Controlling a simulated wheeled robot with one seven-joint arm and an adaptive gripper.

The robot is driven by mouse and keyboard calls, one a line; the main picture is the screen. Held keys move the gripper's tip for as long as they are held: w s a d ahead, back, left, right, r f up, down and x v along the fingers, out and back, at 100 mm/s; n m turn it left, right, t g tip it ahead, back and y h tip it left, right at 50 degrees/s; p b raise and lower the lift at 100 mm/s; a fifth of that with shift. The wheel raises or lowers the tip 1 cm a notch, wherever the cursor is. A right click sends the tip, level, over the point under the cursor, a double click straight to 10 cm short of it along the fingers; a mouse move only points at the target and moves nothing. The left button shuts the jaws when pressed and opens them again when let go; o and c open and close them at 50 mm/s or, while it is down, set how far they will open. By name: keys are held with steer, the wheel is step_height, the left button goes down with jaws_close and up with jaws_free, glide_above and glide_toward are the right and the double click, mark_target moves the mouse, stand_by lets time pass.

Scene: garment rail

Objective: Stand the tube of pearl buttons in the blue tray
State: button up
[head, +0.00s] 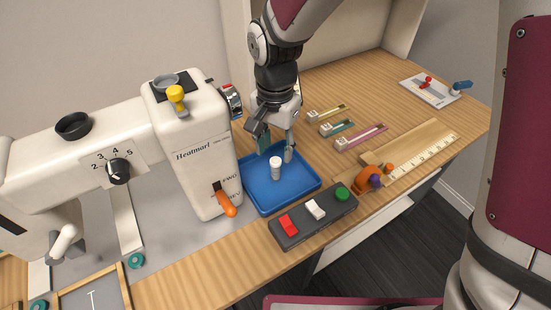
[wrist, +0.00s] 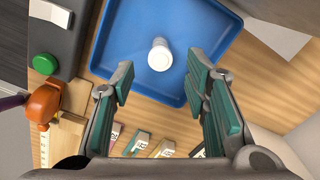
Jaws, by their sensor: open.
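The tube of pearl buttons (head: 275,168) is a small white cylinder with a paler cap, standing upright in the blue tray (head: 300,191). The wrist view shows the tube (wrist: 159,56) from above, on the bare floor of the tray (wrist: 205,28), clear of the walls. My gripper (head: 277,150) hangs over the tray with its teal-padded fingers apart. In the wrist view my gripper (wrist: 161,84) is open and empty, the tube beyond its fingertips and touching neither finger. What the tube contains cannot be made out.
A cream press machine (head: 200,150) with an orange lever stands close left of the tray. A dark button box (head: 292,232) lies along its front. Flat labelled items (head: 362,138), an orange holder (head: 368,178) and a ruler (head: 425,150) lie to the right, with bare wood between.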

mark_target(276, 160)
steer(key=shift+r, duration=1.95)
steer(key=shift+d+r, duration=0.25)
steer(key=shift+r, duration=0.05)
steer(key=s+d+r+n+t, duration=0.1)
steer(key=s+d+r, duration=0.4)
steer(key=d, duration=0.2)
steer(key=s+d+r+n, duration=0.2)
steer(key=s+d+r, duration=0.3)
steer(key=d+r, duration=0.15)
steer(key=s+d+n, duration=0.1)
steer(key=s+d, duration=0.2)
steer(key=s, duration=0.3)
steer(key=s+d+n+t, duration=0.1)
steer(key=s+d, duration=0.3)
steer(key=s, duration=0.3)
steer(key=shift+s+r+n, duration=0.15)
steer(key=shift+s+n, duration=0.1)
steer(key=shift+n, duration=0.15)
steer(key=shift+d, duration=0.1)
